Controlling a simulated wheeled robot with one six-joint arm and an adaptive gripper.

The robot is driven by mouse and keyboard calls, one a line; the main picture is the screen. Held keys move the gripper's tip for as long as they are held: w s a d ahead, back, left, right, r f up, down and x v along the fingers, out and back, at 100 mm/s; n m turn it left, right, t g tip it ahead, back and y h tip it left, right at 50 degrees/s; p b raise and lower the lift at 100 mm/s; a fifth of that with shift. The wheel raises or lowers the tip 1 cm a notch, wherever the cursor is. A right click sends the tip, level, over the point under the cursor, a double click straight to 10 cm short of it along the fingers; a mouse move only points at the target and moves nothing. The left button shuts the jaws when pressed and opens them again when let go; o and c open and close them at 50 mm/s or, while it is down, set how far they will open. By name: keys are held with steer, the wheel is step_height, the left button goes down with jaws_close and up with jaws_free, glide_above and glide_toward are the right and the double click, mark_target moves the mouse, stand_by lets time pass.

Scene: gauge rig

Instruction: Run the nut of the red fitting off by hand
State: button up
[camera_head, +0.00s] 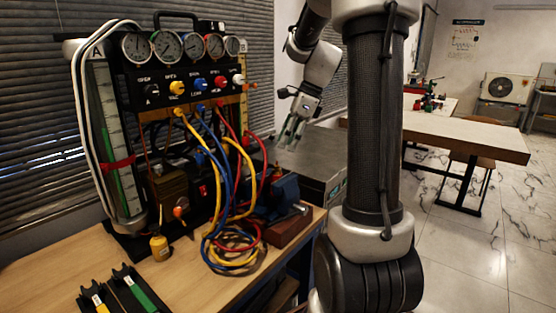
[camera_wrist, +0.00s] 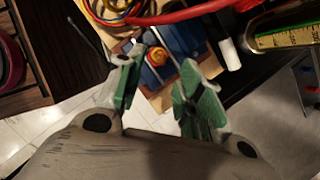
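In the wrist view a small round fitting, yellow and red (camera_wrist: 157,56), sits between the jaws of a blue vise (camera_wrist: 188,38). My gripper (camera_wrist: 157,68) is open and empty. Its two green-padded fingers appear on either side of the fitting, apart from it; the distance along the view is hard to judge. In the head view my gripper (camera_head: 291,136) hangs fingers down, above and a little right of the blue vise (camera_head: 287,187). A red hose (camera_wrist: 180,13) crosses the top of the wrist view.
The gauge rig (camera_head: 182,92) stands on the wooden bench (camera_head: 40,268), with yellow, blue and red hoses (camera_head: 232,262) looped beside the vise. A dark cabinet (camera_head: 315,155) stands behind the vise.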

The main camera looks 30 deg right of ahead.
mark_target(277, 166)
steer(key=x, duration=0.7)
steer(key=shift+d, duration=0.1)
jaws_close()
